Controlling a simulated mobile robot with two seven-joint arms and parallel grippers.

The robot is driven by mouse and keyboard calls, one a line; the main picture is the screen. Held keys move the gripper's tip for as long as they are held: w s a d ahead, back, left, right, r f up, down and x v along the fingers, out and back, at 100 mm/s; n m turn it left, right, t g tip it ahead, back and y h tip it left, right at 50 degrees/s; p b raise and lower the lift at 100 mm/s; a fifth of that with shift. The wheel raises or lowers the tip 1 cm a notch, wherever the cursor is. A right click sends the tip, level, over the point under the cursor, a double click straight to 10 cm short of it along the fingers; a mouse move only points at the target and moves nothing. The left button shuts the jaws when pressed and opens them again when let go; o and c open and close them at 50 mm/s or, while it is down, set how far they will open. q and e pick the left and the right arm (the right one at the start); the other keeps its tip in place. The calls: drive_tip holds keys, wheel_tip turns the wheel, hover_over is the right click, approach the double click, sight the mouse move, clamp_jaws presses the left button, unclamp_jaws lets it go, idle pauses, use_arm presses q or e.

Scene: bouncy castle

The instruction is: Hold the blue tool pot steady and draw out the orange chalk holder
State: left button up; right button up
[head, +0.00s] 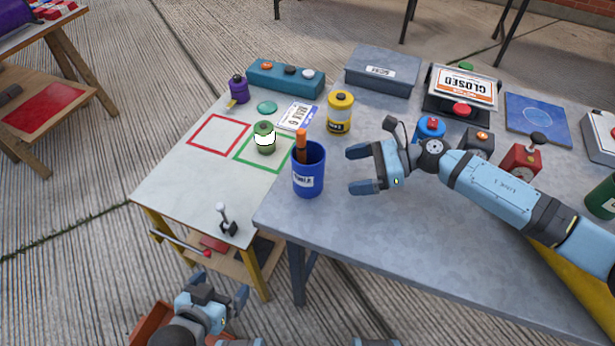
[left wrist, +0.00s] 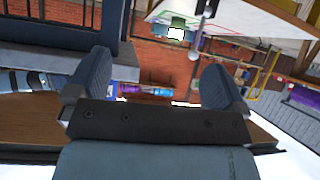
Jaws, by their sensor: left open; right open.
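The blue tool pot (head: 308,172) stands upright on the grey table near its left corner, with a white label on its side. The orange chalk holder (head: 301,143) stands in the pot, its upper part showing above the rim and its lower part hidden inside. My right gripper (head: 353,169) is open and empty just right of the pot, its fingers pointing at it with a gap between. My left gripper (head: 222,287) is open and empty, low in front of the tables and well away from the pot. Its two spread fingers show in the left wrist view (left wrist: 158,75); the pot is not identifiable there.
A green canister (head: 265,138) and a yellow canister (head: 339,113) stand behind the pot. The pale side table (head: 165,185) carries a small upright lever (head: 226,218). A red block (head: 521,160) and other boxes lie right, near my right arm. Bare grey tabletop lies before the right gripper.

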sight(317, 177)
drive_tip(key=x, duration=0.8)
drive_tip(key=shift+a+f, duration=0.1)
drive_tip(key=shift+f, duration=0.05)
drive_tip(key=shift+a+f, duration=0.1)
drive_tip(key=shift+a, duration=0.25)
use_arm(q)
drive_tip(key=shift+f, duration=0.15)
use_arm(e)
drive_tip(key=shift+a+f, duration=0.1)
drive_tip(key=shift+a, duration=0.3)
use_arm(q)
drive_tip(key=shift+f, duration=0.1)
use_arm(e)
drive_tip(key=c, duration=0.6)
